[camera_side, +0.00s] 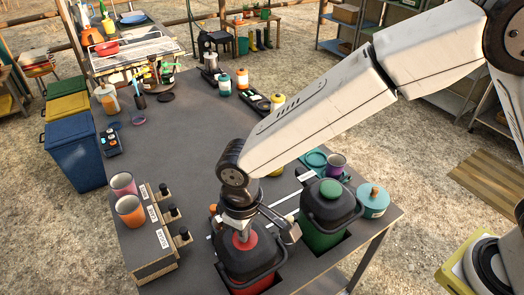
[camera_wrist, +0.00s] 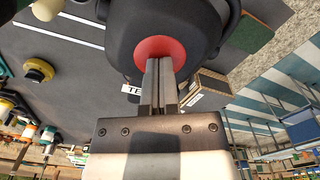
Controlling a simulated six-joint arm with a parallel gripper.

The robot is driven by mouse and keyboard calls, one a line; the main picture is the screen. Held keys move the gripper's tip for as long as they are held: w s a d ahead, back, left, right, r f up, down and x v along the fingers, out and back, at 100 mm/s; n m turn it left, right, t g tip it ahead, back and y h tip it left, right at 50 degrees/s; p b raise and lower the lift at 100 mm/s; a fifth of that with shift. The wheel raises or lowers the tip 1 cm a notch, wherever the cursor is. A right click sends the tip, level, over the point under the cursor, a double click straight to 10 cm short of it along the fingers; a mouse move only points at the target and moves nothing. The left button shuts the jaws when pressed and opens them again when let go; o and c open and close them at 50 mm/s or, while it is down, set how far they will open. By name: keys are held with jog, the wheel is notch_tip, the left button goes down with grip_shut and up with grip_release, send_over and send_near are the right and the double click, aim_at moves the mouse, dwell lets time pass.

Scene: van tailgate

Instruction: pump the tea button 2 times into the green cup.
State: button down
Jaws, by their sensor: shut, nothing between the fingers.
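A red-bodied dispenser (camera_side: 251,268) with a black top and a round red button (camera_side: 243,240) stands at the table's near edge. My gripper (camera_side: 242,232) is shut and empty, pointing down at this button. In the wrist view the shut fingertips (camera_wrist: 160,62) overlap the red button (camera_wrist: 165,50); I cannot tell whether they press it. A white label (camera_wrist: 131,90) reading "TE", partly covered by the fingers, lies beside this dispenser. A second dispenser with a green button (camera_side: 331,188) and green body (camera_side: 320,238) stands to the right. I cannot make out a green cup.
A purple cup (camera_side: 336,164) and a teal lidded jar (camera_side: 374,200) are at right. Bottles (camera_side: 242,79) stand farther back. The table's (camera_side: 175,130) middle-left is clear.

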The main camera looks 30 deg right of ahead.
jog(key=shift+r, duration=1.8)
jog(key=shift+r, duration=0.1)
jog(key=shift+r, duration=1.9)
jog(key=d+f+m, duration=0.1)
jog(key=d, duration=0.7)
jog(key=d+m+t, duration=0.1)
jog(key=d+m, duration=0.1)
jog(key=d, duration=0.6)
jog(key=d+f+m, duration=0.1)
jog(key=d, duration=0.7)
jog(key=shift+s+d+f+t, duration=0.15)
jog(key=shift+s+f+t, duration=0.15)
jog(key=shift+s+t, duration=0.1)
jog(key=s+d+f+m, duration=0.1)
jog(key=s+d+m, duration=0.1)
jog(key=s+d, duration=0.2)
jog(key=d, duration=0.2)
jog(key=shift+s+d+f+t, duration=0.25)
jog(key=shift+s+d+t, duration=0.05)
jog(key=shift+d+t, duration=0.1)
